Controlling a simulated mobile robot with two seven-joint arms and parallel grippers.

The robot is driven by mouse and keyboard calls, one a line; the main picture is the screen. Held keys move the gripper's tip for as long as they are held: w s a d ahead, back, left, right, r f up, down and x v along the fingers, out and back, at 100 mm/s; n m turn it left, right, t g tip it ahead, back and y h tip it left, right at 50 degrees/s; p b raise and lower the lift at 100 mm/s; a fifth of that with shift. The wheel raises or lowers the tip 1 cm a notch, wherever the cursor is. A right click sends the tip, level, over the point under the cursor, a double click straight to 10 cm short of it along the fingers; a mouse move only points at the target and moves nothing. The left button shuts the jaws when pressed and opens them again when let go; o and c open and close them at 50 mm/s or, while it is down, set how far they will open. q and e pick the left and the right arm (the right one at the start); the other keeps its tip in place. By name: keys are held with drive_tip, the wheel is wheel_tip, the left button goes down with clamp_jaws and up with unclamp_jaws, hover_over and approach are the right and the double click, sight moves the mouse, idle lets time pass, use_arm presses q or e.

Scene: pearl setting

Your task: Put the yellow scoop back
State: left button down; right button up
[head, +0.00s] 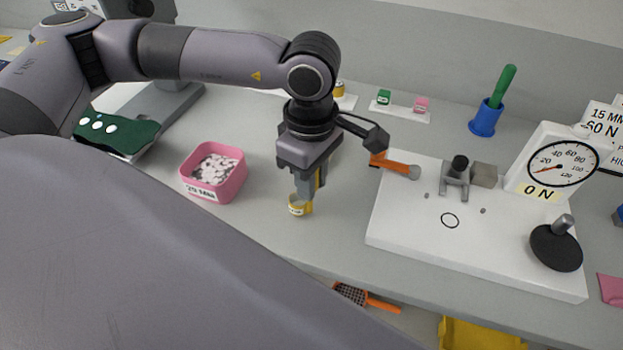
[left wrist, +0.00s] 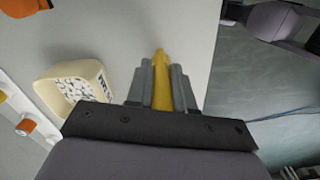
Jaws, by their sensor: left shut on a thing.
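My left gripper (head: 308,190) points down above the grey bench and is shut on the yellow scoop (head: 300,206). The scoop's small yellow cup with a white label shows below the fingertips, low over the bench; I cannot tell whether it touches. In the left wrist view the yellow scoop (left wrist: 161,82) lies between the grey fingers (left wrist: 161,85). My right gripper is not in view.
A pink tub of white beads (head: 214,171) stands left of the gripper. Right are a white board (head: 400,225) with a gauge (head: 563,165), an orange-handled tool (head: 395,164) and a blue cup (head: 486,118) holding a green handle. Bare bench lies around the scoop.

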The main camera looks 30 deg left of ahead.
use_arm(q)
drive_tip(key=shift+f, duration=0.45)
drive_tip(key=shift+f+b, duration=0.25)
drive_tip(key=shift+b, duration=0.05)
drive_tip(key=c, duration=1)
unclamp_jaws()
drive_tip(key=shift+r, duration=0.1)
drive_tip(key=shift+r, duration=0.1)
